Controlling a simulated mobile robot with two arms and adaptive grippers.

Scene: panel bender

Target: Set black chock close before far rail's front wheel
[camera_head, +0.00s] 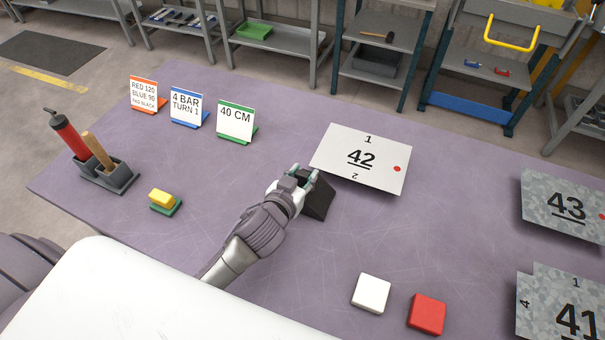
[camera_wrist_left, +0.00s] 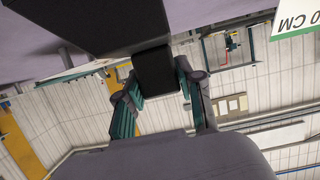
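The black chock (camera_head: 318,200) is a dark wedge-shaped block near the middle of the purple table, just below the plate marked 42. My left gripper (camera_head: 303,179) has its fingers on the chock's upper left end. In the left wrist view the chock's dark end (camera_wrist_left: 155,72) sits between the two green-padded fingertips, and its wider dark body fills the upper left. I cannot tell whether its underside touches the table. No rail or wheel shows in either view. My right gripper is not in view.
The plate marked 42 (camera_head: 361,158) lies close beyond the chock. Plates 43 (camera_head: 567,203) and 41 (camera_head: 570,308) are at right. A white block (camera_head: 371,293) and a red block (camera_head: 427,314) lie nearer. Sign cards, including 40 CM (camera_head: 236,123), stand at upper left.

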